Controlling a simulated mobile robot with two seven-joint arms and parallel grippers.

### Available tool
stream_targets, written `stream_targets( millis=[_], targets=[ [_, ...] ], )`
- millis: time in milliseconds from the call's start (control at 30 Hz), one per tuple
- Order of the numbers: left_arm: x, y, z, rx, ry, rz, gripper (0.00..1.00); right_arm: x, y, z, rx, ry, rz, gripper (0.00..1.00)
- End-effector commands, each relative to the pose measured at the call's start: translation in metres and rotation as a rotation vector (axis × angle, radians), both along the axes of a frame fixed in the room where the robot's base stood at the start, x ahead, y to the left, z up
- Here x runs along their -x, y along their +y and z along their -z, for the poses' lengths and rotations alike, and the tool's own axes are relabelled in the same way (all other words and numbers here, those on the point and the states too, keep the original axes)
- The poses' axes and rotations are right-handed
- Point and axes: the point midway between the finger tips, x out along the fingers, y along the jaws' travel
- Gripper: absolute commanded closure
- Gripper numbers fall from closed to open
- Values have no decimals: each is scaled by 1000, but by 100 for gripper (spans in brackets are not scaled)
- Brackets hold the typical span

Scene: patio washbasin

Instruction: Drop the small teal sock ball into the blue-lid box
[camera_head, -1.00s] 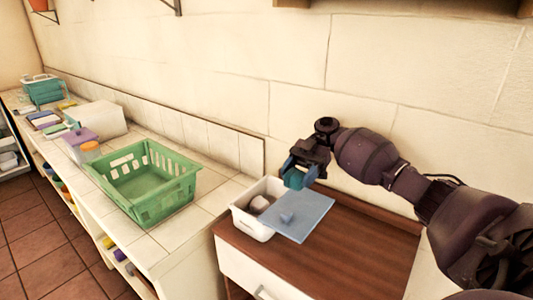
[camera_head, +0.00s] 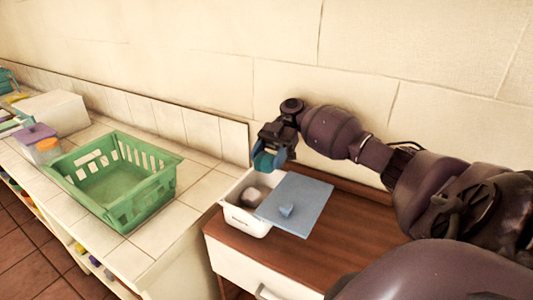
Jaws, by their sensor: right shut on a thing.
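My right gripper (camera_head: 270,160) is shut on the small teal sock ball (camera_head: 264,161). It holds the ball just above the back of the white box (camera_head: 246,221). The box stands at the left end of the brown wooden cabinet top. Its blue lid (camera_head: 295,203) lies slid to the right, so the left part of the box is open. A greyish-brown rounded thing (camera_head: 250,197) lies inside the opening. The lid has a small blue knob. My left gripper is not in view.
A green basket (camera_head: 115,180) stands on the tiled counter to the left, with a purple-lidded container (camera_head: 37,140) and an orange-lidded jar beyond it. The wooden cabinet top (camera_head: 345,235) has bare room right of the lid. The wall is close behind.

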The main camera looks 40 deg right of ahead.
Motion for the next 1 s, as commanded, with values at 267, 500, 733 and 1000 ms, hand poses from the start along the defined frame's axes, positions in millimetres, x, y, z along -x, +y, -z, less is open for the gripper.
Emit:
stream_targets(
  millis=[267, 500, 733, 1000],
  targets=[
    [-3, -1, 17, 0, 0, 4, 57, 0, 0, 27, 0, 1, 0, 66],
    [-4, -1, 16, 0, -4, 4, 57, 0, 0, 27, 0, 0, 1, 66],
    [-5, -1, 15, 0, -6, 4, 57, 0, 0, 27, 0, 0, 1, 20],
    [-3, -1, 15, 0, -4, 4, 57, 0, 0, 27, 0, 0, 0, 13]
  ],
)
